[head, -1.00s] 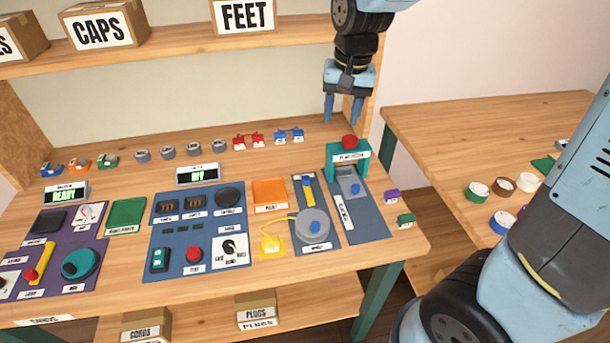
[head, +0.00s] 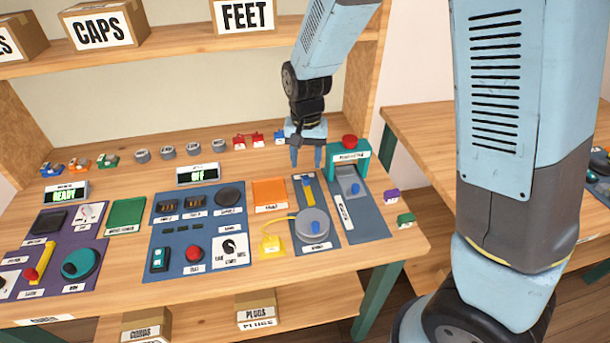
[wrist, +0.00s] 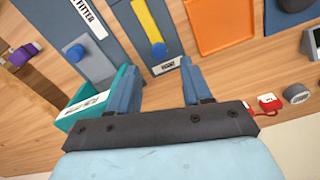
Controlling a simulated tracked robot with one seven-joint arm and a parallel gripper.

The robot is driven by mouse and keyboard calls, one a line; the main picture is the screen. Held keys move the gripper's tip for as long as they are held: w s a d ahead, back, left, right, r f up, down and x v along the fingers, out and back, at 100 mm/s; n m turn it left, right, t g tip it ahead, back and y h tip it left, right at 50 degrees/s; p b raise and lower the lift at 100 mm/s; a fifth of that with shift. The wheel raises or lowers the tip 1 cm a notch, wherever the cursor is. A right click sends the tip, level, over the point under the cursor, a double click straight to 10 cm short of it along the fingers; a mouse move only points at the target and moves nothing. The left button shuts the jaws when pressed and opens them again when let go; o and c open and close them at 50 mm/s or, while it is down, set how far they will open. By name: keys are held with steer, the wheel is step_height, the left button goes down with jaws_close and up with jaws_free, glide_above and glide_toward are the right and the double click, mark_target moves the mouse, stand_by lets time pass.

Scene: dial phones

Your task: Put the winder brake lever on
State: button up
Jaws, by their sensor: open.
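A blue panel (head: 327,238) on the bench carries a yellow lever strip with a blue knob (head: 307,188) and a grey round drum (head: 311,224) below it. Its labels are too small to read surely, so I cannot tell if this is the winder brake lever. In the wrist view the yellow strip (wrist: 146,16) and its blue knob (wrist: 159,49) lie just beyond my fingertips. My gripper (head: 306,162) is open and empty, pointing down above the back end of that panel. It also shows in the wrist view (wrist: 157,72), its fingers spread to either side.
A teal press-like frame (head: 348,157) with a red button stands right beside my gripper. Red connectors (head: 248,140) and grey rings (head: 192,149) line the back. An orange tray (head: 269,193) lies left of the panel. The shelf (head: 190,50) is above.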

mark_target(306, 178)
steer(key=shift+f, duration=3.1)
jaws_close()
